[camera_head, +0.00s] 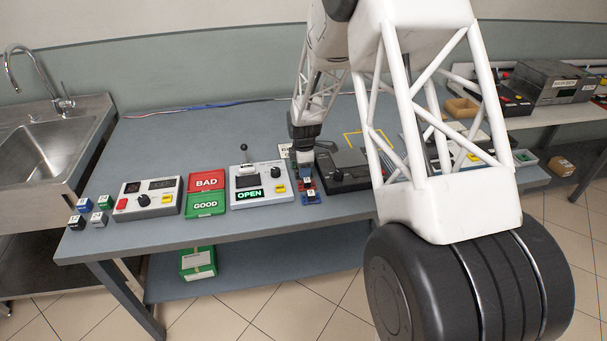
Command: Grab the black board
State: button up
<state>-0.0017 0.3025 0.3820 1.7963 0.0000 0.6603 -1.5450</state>
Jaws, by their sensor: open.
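A small black block with a white label (76,223) sits at the table's front left corner, in a group with a blue (84,206), a green (104,202) and a grey (98,219) one. It is the only small black piece I can make out; whether it is the black board I cannot tell. My gripper (304,168) points down far to its right, over a small rack with red and blue parts (310,192). The fingertips are small and partly merge with the dark things behind them. I see nothing held in them.
A grey box with display and red button (149,198), red BAD (207,181) and green GOOD (202,205) trays, and an OPEN machine with a lever (260,190) line the front edge. A dark device (343,170) stands right of my gripper.

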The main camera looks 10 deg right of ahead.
jog(key=shift+f, duration=0.2)
dwell(0.4)
jog(key=c, duration=0.7)
jog(key=shift+r, duration=0.2)
jog(key=shift+r, duration=0.45)
jog(key=shift+s+r, duration=0.2)
jog(key=shift+r, duration=0.4)
jog(key=shift+s+r, duration=0.15)
jog(key=shift+r, duration=0.45)
jog(key=s, duration=0.5)
jog(key=s+r, duration=0.1)
jog(key=s, duration=0.9)
jog(key=shift+s+r, duration=0.15)
